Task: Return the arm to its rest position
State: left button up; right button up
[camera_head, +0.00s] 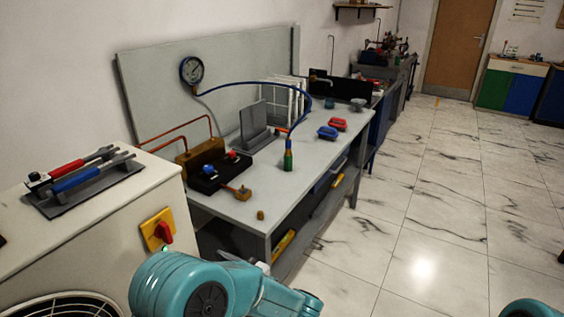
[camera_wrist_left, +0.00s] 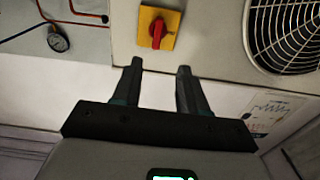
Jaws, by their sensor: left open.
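My left arm, teal and dark grey, comes in at the bottom of the head view. A pale pointed piece by its end (camera_head: 238,260) shows in front of the bench's lower shelf; most of the gripper is hidden there. In the left wrist view my left gripper (camera_wrist_left: 160,68) is open, with its two dark fingers apart and nothing between them. Beyond the fingers is the pale cabinet face with a red rotary switch (camera_wrist_left: 157,30) on a yellow plate. My right gripper is not in view; only a teal piece shows at the bottom right corner of the head view.
The cabinet (camera_head: 90,235) with the switch (camera_head: 160,230) and a fan grille (camera_head: 62,305) stands at left, a tool holder (camera_head: 85,182) on top. The grey bench (camera_head: 250,210) carries a gauge (camera_head: 191,70), valve block and blue hose (camera_head: 260,84). Marble floor (camera_head: 430,230) at right is clear.

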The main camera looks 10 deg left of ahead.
pick_arm(q)
jog(key=s+a+f+m, duration=0.2)
jog(key=a+f, duration=0.5)
jog(key=a, duration=0.3)
notch_tip(320, 180, down, 11)
jog(key=m+t+h, duration=0.2)
jog(key=m+h, duration=0.2)
jog(key=h, duration=0.3)
jog(key=s+d+f+m+g+h, duration=0.2)
jog(key=s+d+f+m+h, duration=0.1)
jog(key=s+d+f+h, duration=0.45)
jog(key=s+d+f+m+g+h, duration=0.1)
jog(key=s+d+f+g+h, duration=0.1)
jog(key=s+d, duration=0.3)
jog(key=s+d+f+m+g+h, duration=0.1)
jog(key=s+d+f+g+h, duration=0.1)
jog(key=s+d+g+h, duration=0.2)
jog(key=s+d, duration=0.2)
jog(key=s, duration=0.2)
jog(key=shift+s+d, duration=0.3)
jog(key=shift+s, duration=0.05)
